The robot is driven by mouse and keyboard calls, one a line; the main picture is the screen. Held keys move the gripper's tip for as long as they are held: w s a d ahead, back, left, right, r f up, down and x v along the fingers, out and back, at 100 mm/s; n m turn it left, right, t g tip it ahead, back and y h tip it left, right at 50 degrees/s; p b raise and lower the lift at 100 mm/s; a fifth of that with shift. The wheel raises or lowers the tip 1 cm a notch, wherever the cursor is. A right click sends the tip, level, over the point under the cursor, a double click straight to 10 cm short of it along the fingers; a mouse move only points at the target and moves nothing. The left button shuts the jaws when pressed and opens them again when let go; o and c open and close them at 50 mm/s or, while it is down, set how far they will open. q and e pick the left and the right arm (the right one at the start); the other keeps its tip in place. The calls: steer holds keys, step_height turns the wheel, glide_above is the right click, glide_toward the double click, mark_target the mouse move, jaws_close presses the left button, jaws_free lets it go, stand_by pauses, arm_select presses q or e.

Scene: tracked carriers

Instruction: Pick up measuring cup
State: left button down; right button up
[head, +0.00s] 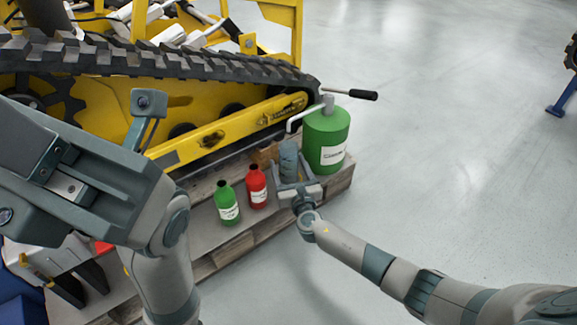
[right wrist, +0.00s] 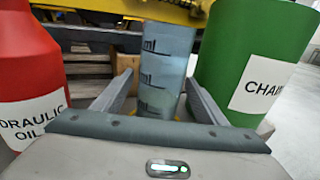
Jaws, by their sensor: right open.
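The measuring cup (head: 289,158) is a translucent grey-blue cup with dark ml marks, upright on the wooden pallet between the red bottle and the green can. It also shows in the right wrist view (right wrist: 163,60). My right gripper (head: 293,172) is open, with one finger on each side of the cup. In the right wrist view its fingers (right wrist: 158,92) flank the lower part of the cup with small gaps, and the cup's base is hidden behind the gripper body. My left gripper (head: 145,120) is raised close to the camera at the left; its jaw opening is not clear.
A red hydraulic oil bottle (head: 256,187) and a green bottle (head: 227,203) stand left of the cup. A large green can (head: 326,138) with a pump handle stands close on its right. A yellow tracked carrier (head: 205,145) is behind.

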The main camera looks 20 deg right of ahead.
steer(key=c, duration=1.3)
steer(key=shift+o, duration=0.2)
steer(key=shift+r+p, duration=0.3)
steer(key=shift+r, duration=0.05)
